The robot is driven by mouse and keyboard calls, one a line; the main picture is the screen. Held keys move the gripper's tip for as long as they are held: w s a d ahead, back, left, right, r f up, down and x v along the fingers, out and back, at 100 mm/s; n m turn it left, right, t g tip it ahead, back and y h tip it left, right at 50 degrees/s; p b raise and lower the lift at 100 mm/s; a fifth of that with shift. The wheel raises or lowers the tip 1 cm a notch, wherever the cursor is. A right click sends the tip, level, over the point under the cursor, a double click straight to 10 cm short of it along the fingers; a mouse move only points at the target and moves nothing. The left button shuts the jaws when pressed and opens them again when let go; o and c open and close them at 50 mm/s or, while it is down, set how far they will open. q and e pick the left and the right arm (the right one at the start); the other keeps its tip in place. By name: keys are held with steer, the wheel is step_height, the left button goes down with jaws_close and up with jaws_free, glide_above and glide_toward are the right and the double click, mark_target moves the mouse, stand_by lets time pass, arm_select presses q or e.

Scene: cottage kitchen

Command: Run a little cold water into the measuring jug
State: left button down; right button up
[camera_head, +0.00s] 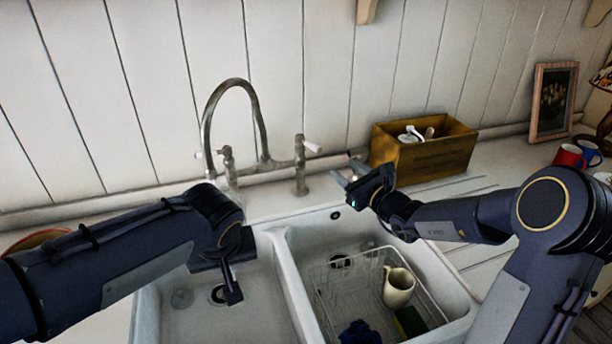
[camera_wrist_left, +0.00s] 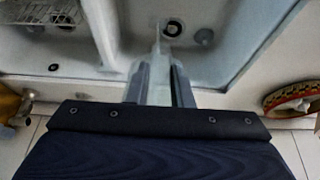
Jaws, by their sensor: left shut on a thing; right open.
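The bridge tap (camera_head: 262,130) stands behind the sink, its spout curving down to the left. Its right valve has a white lever (camera_head: 312,147); the left valve (camera_head: 228,158) is partly hidden. No water stream shows. My left gripper (camera_head: 232,288) is over the left basin (camera_head: 268,318). In the left wrist view its fingers (camera_wrist_left: 158,88) are shut on a pale, see-through thing (camera_wrist_left: 158,70) that looks like the measuring jug; its outline is unclear and the head view barely shows it. My right gripper (camera_head: 349,174) is open and empty, right of the right valve and apart from it.
The right basin holds a wire rack (camera_head: 345,305) with a cream jug (camera_head: 398,288), a dark blue cloth (camera_head: 360,333) and a sponge (camera_head: 410,321). A wooden box (camera_head: 425,155) stands behind my right forearm. Red (camera_head: 568,157) and blue (camera_head: 588,153) mugs are at far right.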

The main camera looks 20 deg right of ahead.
arm_select(q)
steer(key=w, duration=0.8)
steer(key=shift+w, duration=0.3)
steer(key=shift+s, duration=0.1)
steer(key=s, duration=0.9)
steer(key=shift+s, duration=0.35)
arm_select(e)
steer(key=shift+c, duration=0.2)
